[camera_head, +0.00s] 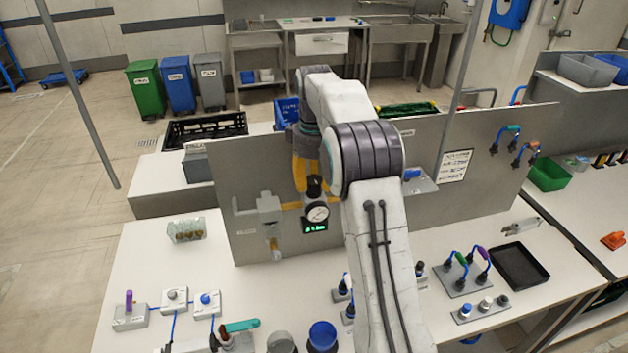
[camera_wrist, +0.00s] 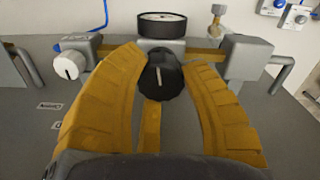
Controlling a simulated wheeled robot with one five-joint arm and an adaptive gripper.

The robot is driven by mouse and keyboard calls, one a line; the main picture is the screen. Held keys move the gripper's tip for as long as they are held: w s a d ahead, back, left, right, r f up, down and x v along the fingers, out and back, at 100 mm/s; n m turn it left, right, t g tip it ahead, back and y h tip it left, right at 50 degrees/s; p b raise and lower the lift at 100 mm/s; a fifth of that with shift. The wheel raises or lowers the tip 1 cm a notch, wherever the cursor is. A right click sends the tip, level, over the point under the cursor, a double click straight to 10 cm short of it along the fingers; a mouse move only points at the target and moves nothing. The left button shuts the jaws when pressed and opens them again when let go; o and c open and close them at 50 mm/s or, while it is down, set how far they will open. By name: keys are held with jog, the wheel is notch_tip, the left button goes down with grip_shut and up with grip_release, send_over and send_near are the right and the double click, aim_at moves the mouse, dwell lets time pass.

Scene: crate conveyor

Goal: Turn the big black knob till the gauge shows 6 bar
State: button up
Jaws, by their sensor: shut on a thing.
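The big black knob (camera_wrist: 163,75) is in the middle of the wrist view, with a pale pointer line on its face. My gripper (camera_wrist: 161,68) has yellow fingers on both sides of the knob and is shut on it. In the head view the knob (camera_head: 314,188) is partly hidden by my gripper (camera_head: 306,176). The round white gauge (camera_head: 317,212) is just below it, with a green lit readout (camera_head: 315,227) under the dial. The digits are too small to read surely. In the wrist view the gauge (camera_wrist: 162,24) is seen almost edge-on.
A grey upright panel (camera_head: 450,180) carries the gauge. A white knob (camera_wrist: 68,65) sits left of the black one, and a small valve (camera_wrist: 217,22) is at the upper right.

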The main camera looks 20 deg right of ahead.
aim_at(314, 180)
jog(key=shift+s+f+m, duration=0.2)
jog(key=shift+m, duration=0.5)
jog(key=o, duration=1.2)
jog(key=shift+r, duration=0.1)
jog(key=shift+r, duration=0.15)
jog(key=shift+w+r, duration=0.1)
jog(key=shift+r, duration=3.5)
